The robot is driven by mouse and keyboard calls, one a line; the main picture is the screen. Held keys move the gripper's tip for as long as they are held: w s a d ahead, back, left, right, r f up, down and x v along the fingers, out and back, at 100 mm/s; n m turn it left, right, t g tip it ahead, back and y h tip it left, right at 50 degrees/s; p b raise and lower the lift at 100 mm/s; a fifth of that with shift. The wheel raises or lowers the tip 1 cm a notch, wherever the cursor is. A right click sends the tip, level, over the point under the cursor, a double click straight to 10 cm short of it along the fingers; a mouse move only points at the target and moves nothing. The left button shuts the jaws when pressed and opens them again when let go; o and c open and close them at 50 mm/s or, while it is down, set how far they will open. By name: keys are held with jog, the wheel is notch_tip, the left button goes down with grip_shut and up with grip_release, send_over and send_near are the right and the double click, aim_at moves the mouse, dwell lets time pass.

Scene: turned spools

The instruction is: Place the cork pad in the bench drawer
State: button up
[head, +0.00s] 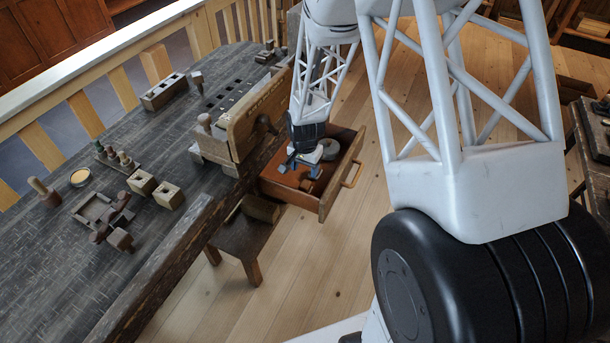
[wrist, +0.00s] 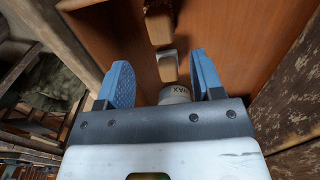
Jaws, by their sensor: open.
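The bench drawer (head: 322,199) is pulled open beside the bench, with its handle facing right. My gripper (head: 302,168) points down into it, with its blue fingers apart. In the wrist view the open fingers (wrist: 164,75) are inside the drawer's wooden walls (wrist: 228,62), with nothing visibly clamped. A tan-brown block (wrist: 160,27) and a small grey-faced piece (wrist: 167,65) lie ahead of the fingers. A brown piece (head: 307,185) shows just below my gripper in the head view. I cannot tell for sure whether any of these is the cork pad.
A grey round item (head: 329,148) lies in the drawer; a pale lettered cylinder (wrist: 175,94) shows between the fingers. The dark bench (head: 150,235) holds wooden blocks, spools and a round tan-topped disc (head: 80,177). A wooden stool (head: 240,237) stands near the drawer.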

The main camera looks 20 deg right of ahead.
jog(key=shift+r, duration=1.9)
jog(key=s+a+r+n, duration=0.1)
jog(key=s+r, duration=0.3)
jog(key=r, duration=0.3)
jog(key=s+a+r+n+t, duration=0.1)
jog(key=s+r+n, duration=0.1)
jog(key=s+r, duration=0.35)
jog(key=s+a+r+n, duration=0.1)
jog(key=s+r, duration=0.1)
jog(key=r, duration=0.7)
jog(key=s+a+r+n, duration=0.1)
jog(key=s+r+n, duration=0.1)
jog(key=s+r, duration=0.3)
jog(key=s+a+r+n+t, duration=0.1)
jog(key=s+r, duration=0.4)
jog(key=s, duration=0.8)
jog(key=shift+s+r+n+t, duration=0.25)
jog(key=shift+s+n+t, duration=0.05)
jog(key=shift+n, duration=0.6)
